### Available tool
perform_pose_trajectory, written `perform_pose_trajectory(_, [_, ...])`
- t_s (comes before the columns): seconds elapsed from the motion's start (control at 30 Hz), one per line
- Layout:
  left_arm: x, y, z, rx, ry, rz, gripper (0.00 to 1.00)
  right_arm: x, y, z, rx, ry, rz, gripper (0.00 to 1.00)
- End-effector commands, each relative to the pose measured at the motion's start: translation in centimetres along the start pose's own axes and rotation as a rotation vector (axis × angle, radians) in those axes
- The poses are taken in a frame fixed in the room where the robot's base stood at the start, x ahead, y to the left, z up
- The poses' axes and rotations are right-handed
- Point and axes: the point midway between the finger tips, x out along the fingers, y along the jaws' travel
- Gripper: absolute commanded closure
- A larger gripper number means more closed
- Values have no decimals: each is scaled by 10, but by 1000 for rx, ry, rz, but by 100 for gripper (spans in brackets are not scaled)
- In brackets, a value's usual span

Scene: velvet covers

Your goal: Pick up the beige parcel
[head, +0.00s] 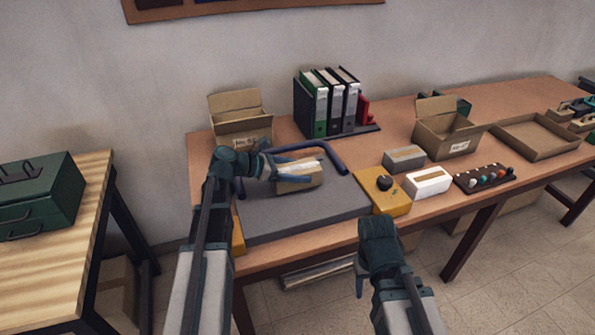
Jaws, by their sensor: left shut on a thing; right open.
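The beige parcel (300,184) is a small box with a pale strip on top. I cannot tell whether the parcel touches the mat. My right gripper (365,285) is low in front of the table edge, open and away from the parcel. Its fingers are mostly hidden behind its wrist.
A dark blue bar (333,157) bends behind the parcel. A yellow block with a black knob (397,202) borders the mat's right. Grey (404,158) and white (428,181) boxes lie further right. Open cartons (242,133) (447,137) and binders (335,110) stand behind.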

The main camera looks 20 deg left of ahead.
Motion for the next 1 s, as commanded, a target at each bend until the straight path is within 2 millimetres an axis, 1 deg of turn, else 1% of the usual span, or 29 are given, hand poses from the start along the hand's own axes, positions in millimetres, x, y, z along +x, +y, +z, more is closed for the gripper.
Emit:
perform_pose_trajectory(0.03, [-5, 0, 12, 0, -2, 0, 100, -12, 1, 1, 0, 0, 0, 50])
perform_pose_trajectory(0.13, [-9, 0, 23, 0, -2, 0, 100, -24, 2, 1, 0, 0, 0, 50])
perform_pose_trajectory(0.17, [-3, -11, 20, 1, -2, -3, 100, -19, 2, 1, 0, 0, 0, 50])
perform_pose_trajectory(0.2, [2, -20, 21, 1, -2, -3, 100, -18, 2, 1, 0, 0, 0, 50])
perform_pose_trajectory(0.5, [35, -83, 42, 1, -2, -4, 100, -25, 2, 2, 0, 0, 0, 50])
perform_pose_trajectory(0.6, [45, -101, 48, 1, -2, -4, 100, -27, 3, 2, 0, 0, 0, 50])
perform_pose_trajectory(0.7, [53, -114, 53, 1, -1, -3, 100, -28, 3, 2, 0, 0, 0, 50])
perform_pose_trajectory(0.9, [64, -131, 59, 0, -1, -2, 100, -30, 3, 2, 0, 0, 0, 50])
perform_pose_trajectory(1.0, [66, -134, 60, -1, -1, 0, 100, -30, 3, 2, 0, 0, 0, 50])
